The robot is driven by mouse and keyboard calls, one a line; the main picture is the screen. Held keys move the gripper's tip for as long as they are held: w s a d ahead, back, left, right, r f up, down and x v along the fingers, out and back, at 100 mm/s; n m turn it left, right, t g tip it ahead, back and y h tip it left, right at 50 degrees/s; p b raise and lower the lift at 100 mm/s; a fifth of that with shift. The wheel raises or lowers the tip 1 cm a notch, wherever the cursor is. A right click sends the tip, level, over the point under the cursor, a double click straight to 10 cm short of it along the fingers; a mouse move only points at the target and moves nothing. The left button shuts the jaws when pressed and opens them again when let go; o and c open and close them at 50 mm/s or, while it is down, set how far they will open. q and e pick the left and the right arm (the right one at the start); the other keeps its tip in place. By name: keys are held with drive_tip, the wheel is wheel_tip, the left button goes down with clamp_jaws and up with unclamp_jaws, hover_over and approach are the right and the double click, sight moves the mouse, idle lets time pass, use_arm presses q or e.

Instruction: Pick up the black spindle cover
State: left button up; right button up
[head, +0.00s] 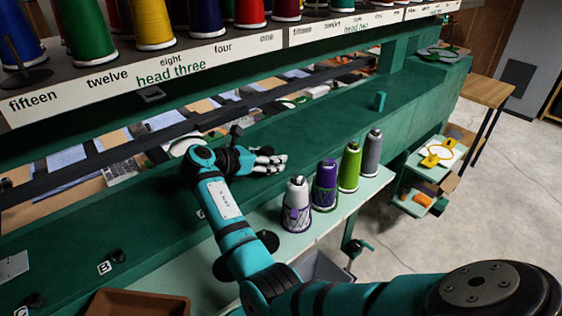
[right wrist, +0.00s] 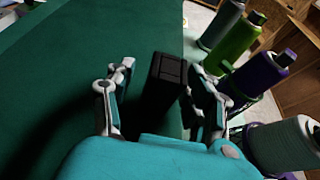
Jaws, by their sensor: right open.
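The black spindle cover, as I take it, is a dark upright block (right wrist: 168,72) standing over the green machine beam in the right wrist view. My right gripper (right wrist: 164,82) is open, with one finger on each side of this block. I cannot tell whether either finger touches it. In the head view my right gripper (head: 275,161) is low over the green beam (head: 325,128), behind the cone row. The block is not clearly visible there; my gripper seems to hide it. My left gripper is not in view.
White, purple, green and grey thread cones (head: 348,166) stand on a pale shelf (head: 335,208) right of my right gripper. A green post (head: 380,101) stands farther along the beam. A spool rack (head: 190,62) overhangs behind. A brown bin (head: 138,303) is at bottom left.

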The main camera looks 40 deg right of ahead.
sight(267, 148)
drive_tip(key=shift+a, duration=0.1)
drive_tip(key=shift+a+r, duration=0.25)
drive_tip(key=shift+a, duration=0.2)
drive_tip(key=c, duration=0.5)
drive_tip(key=shift+d, duration=0.1)
drive_tip(key=shift+c, duration=1)
drive_tip(key=shift+d+f, duration=0.1)
drive_tip(key=shift+c, duration=1)
drive_tip(key=shift+r, duration=0.3)
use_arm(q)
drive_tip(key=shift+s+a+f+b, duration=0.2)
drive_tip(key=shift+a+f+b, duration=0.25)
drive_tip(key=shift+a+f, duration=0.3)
use_arm(e)
wheel_tip(267, 148, up, 10)
drive_tip(key=shift+f, duration=0.25)
